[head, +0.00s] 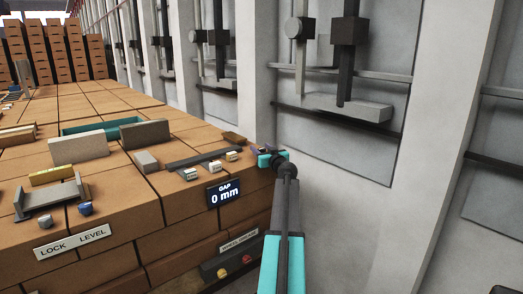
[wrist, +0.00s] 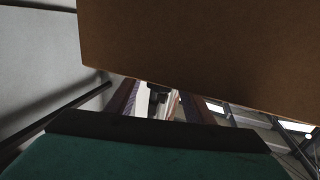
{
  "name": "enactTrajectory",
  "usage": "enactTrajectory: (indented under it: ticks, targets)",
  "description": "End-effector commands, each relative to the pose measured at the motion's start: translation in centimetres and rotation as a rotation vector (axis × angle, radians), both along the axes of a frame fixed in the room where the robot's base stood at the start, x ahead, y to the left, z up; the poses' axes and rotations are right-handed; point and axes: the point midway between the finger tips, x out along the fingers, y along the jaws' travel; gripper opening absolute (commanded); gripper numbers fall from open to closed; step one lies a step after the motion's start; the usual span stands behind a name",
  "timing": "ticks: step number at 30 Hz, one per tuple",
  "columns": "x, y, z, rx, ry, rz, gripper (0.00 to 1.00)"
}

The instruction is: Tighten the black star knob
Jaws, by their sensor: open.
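I cannot pick out the black star knob with certainty in either view; it may be hidden behind my gripper or arm. My gripper (head: 266,160), with teal parts, is at the right end of the brown block-built bench in the head view, beside a dark bar fixture (head: 197,158). Its jaws are open, and I see nothing held between them. In the wrist view a large brown block face fills the upper right, and a dark-edged green part spans the bottom. No knob shows clearly there.
Small white-labelled blocks (head: 191,174) and two grey blocks (head: 78,147) stand on top. A grey bracket (head: 50,198), two small knobs and a "LOCK LEVEL" label are at left. A pale wall rises at right.

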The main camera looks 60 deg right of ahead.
Motion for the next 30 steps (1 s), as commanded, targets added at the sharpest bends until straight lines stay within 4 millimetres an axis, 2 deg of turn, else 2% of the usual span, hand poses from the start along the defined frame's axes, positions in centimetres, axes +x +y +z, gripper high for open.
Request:
enactTrajectory:
  ticks: [2,3,10,30]
  targets:
    - [-0.02,0.0,0.0,0.0,0.0,0.0,0.47]
    - [-0.02,0.0,0.0,0.0,0.0,0.0,0.44]
    - [-0.04,-0.01,0.01,0.0,0.0,0.0,0.06]
    - [0.0,-0.06,0.58,-0.001,-0.005,-0.076,0.06]
